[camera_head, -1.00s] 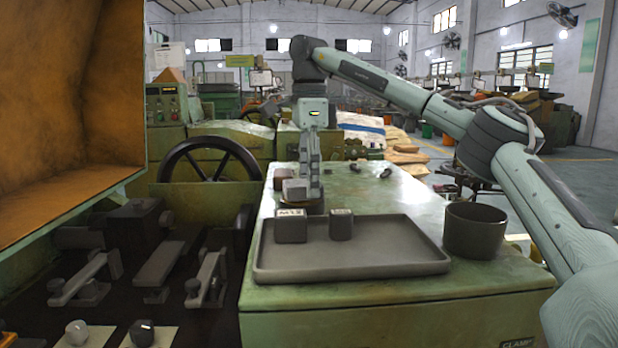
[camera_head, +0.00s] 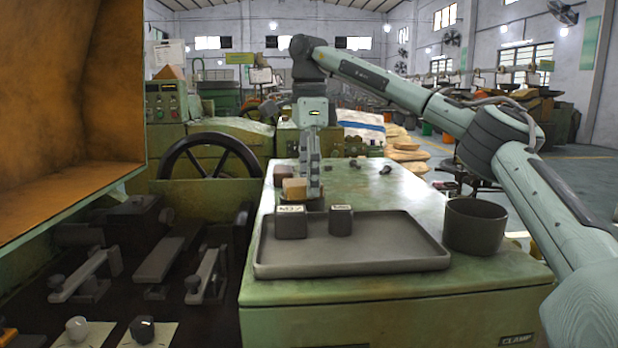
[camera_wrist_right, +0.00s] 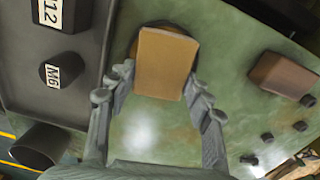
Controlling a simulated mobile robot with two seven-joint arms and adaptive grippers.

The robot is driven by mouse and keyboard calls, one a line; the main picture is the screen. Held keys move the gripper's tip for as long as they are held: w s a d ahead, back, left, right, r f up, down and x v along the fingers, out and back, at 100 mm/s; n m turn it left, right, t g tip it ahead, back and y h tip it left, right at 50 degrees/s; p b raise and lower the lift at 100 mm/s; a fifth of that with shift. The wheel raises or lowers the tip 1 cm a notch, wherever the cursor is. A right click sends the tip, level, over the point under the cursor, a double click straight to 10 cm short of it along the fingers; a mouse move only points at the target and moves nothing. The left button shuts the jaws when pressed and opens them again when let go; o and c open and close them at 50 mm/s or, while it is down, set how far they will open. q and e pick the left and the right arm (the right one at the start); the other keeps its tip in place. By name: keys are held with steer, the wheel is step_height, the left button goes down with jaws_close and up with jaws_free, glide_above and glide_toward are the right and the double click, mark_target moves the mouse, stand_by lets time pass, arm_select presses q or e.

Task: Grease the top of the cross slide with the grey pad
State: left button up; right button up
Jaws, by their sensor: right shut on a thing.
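My right gripper (camera_head: 311,188) points down over the green machine top and is shut on the pad (camera_head: 295,188), a small block that now looks tan. In the right wrist view the pad (camera_wrist_right: 165,62) sits between the two fingers. A dark round dish (camera_head: 316,204) shows just under the pad; whether they touch is unclear. The dish is mostly hidden behind the pad in the wrist view. At the lower left lie dark machine parts, including a flat sloping slab (camera_head: 160,260) that may be the cross slide; I cannot tell for sure. My left gripper is not in view.
A brown block (camera_head: 284,172) lies behind the pad. An orange-brown panel (camera_head: 70,120) rises at left.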

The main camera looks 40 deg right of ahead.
steer(key=shift+r, duration=3.45)
steer(key=shift+a, duration=0.1)
